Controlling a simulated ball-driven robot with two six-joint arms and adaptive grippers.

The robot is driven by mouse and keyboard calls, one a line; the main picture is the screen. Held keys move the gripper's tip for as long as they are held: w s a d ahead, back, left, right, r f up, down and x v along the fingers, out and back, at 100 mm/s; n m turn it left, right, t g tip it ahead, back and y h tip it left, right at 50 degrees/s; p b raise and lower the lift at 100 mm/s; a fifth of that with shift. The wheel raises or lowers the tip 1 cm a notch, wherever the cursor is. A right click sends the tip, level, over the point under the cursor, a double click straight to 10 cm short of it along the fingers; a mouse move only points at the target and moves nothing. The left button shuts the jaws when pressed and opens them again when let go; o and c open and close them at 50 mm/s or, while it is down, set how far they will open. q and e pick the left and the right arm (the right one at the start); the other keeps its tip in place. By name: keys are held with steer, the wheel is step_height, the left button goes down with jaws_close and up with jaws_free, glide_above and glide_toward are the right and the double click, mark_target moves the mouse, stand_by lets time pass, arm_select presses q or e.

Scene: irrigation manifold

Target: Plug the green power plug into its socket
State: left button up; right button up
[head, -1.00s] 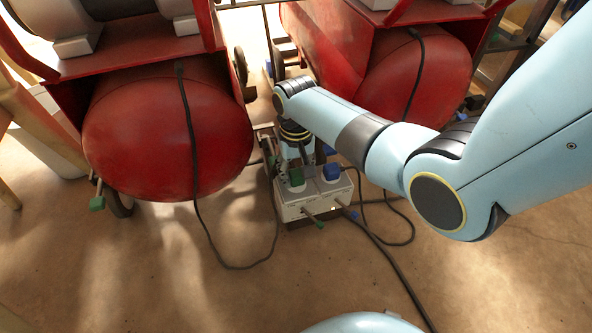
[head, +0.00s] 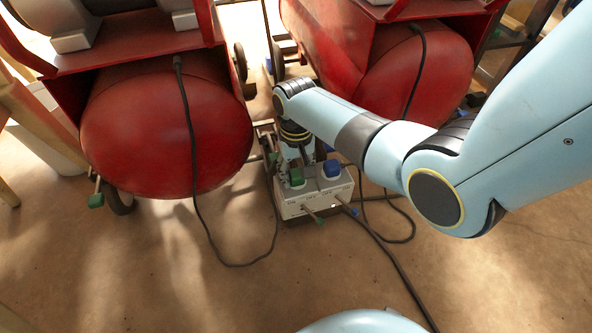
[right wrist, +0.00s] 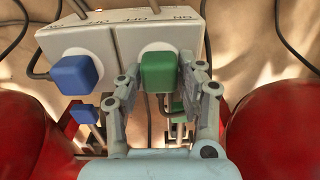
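The green plug (head: 297,177) sits at the top of a white socket box (head: 290,211) on the floor. In the right wrist view the green plug (right wrist: 159,71) is between the fingertips of my right gripper (right wrist: 159,76). Both fingertips lie close against its sides, and the gripper looks shut on it. The plug overlaps the box (right wrist: 120,42), and I cannot tell how deep it sits. In the head view my right gripper (head: 299,156) reaches down behind the plug and is partly hidden. My left gripper is not in view.
A blue plug (head: 332,168) sits beside the green one on the same box. Red tanks (head: 165,130) and (head: 400,88) stand left and right behind it. A black cable (head: 385,262) runs across the floor. The floor in front is mostly clear.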

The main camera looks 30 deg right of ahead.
steer(key=o, duration=0.4)
step_height(320, 180, up, 12)
stand_by(0.5)
steer(key=shift+s+f, duration=0.1)
stand_by(0.3)
